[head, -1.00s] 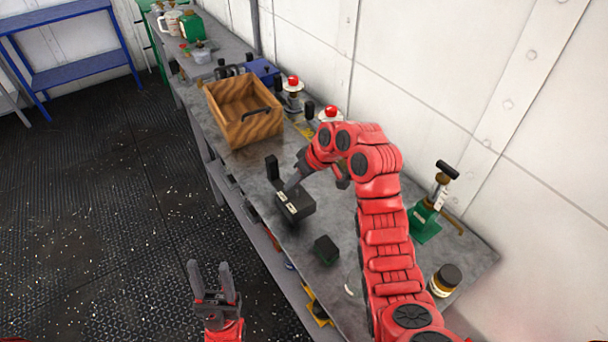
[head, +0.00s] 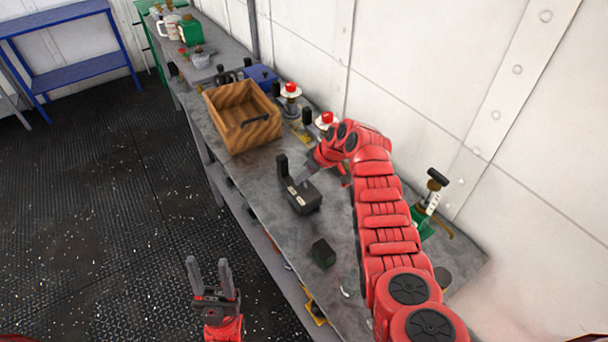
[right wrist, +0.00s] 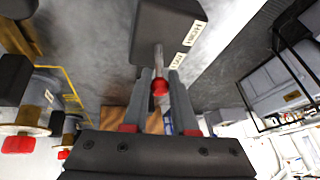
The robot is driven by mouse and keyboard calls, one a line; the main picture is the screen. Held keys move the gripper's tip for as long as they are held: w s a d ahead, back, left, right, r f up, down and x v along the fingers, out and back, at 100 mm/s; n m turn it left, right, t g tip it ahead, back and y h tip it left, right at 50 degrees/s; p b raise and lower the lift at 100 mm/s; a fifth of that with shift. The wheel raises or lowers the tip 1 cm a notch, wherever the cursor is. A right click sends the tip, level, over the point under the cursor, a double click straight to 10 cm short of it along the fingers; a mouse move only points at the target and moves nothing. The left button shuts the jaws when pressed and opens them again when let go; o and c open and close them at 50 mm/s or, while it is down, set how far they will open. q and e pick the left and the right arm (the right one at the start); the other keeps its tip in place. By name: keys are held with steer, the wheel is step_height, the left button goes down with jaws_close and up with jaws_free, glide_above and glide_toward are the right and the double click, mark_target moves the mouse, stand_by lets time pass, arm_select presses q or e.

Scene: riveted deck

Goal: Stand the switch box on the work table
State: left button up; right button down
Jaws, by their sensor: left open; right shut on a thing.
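The switch box (head: 305,200) is a dark box with pale labels, in the middle of the work table (head: 275,235). Its labelled face shows from above; I cannot tell if its underside touches the table. In the right wrist view the box (right wrist: 165,30) is just beyond the fingertips. My right gripper (head: 308,180) is shut on the box's thin grey lever, whose red knob (right wrist: 160,86) sits between the fingers (right wrist: 160,76). A dark upright piece (head: 283,166) shows beside the box; its link to it is unclear. My left gripper (head: 209,268) is open and empty over the floor.
A wooden crate (head: 227,101) stands behind the box, with red-knobbed devices (head: 291,91) beside it. A small dark block (head: 323,253) lies nearer. A green device (head: 423,220) is right of my right arm.

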steer(key=shift+f, duration=0.3)
steer(key=c, duration=0.7)
jaws_free()
steer(key=b+v, duration=0.3)
steer(key=v, duration=0.9)
steer(key=shift+b, duration=0.4)
